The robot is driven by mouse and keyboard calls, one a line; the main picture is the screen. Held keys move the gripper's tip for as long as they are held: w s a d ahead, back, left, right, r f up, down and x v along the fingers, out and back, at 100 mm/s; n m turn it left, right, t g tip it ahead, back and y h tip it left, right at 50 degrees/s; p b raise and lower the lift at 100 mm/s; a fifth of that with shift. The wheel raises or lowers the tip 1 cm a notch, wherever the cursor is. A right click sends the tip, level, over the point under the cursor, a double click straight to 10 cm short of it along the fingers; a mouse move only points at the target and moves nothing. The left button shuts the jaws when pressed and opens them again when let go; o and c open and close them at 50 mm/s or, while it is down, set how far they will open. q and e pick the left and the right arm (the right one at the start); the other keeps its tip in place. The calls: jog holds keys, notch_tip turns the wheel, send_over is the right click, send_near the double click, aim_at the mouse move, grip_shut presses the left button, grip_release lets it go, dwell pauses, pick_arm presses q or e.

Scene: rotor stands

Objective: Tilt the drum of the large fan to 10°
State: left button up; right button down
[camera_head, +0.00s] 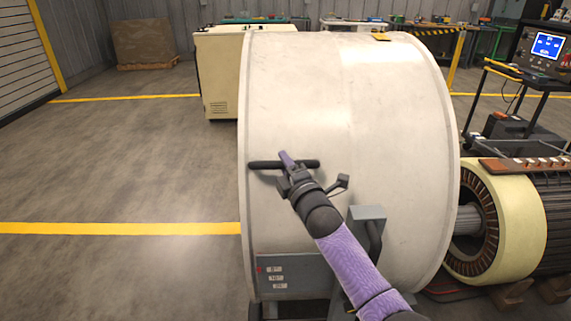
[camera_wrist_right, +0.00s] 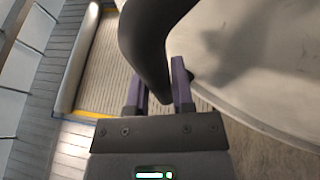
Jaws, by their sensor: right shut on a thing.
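The large fan's drum (camera_head: 345,110) is a big off-white cylinder filling the middle of the head view. A dark bar handle (camera_head: 262,165) is fixed across its near side. My right gripper (camera_head: 287,163) is shut on the handle, near its middle. In the right wrist view the dark handle (camera_wrist_right: 148,50) runs between the two purple fingers (camera_wrist_right: 162,88). A grey plate (camera_head: 310,275) low on the drum's left carries small labels with a red mark beside them; the labels are too small to read surely. My left gripper is not in view.
A stator-like yellow and dark machine (camera_head: 515,225) lies close at the right. A cart with a blue screen (camera_head: 547,46) stands behind it. A cream cabinet (camera_head: 215,70) stands behind the drum. The floor at the left is clear, with yellow lines.

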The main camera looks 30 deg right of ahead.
dwell(0.5)
jog(key=shift+a+f, duration=0.1)
jog(key=shift+f, duration=0.05)
jog(key=w+a+f, duration=0.1)
jog(key=w+a+f+n+b, duration=0.1)
jog(key=a, duration=0.1)
jog(key=w+a+f+n+b, duration=0.1)
jog(key=shift+a+f+g+y, duration=0.2)
jog(key=shift+a+g+y, duration=0.05)
jog(key=shift+g+y, duration=0.15)
jog(key=shift+r, duration=0.1)
jog(key=c, duration=0.8)
grip_release()
jog(key=shift+s, duration=0.1)
jog(key=shift+o, duration=1.2)
jog(key=shift+d, duration=0.1)
jog(key=shift+o, duration=0.4)
jog(key=shift+r, duration=0.1)
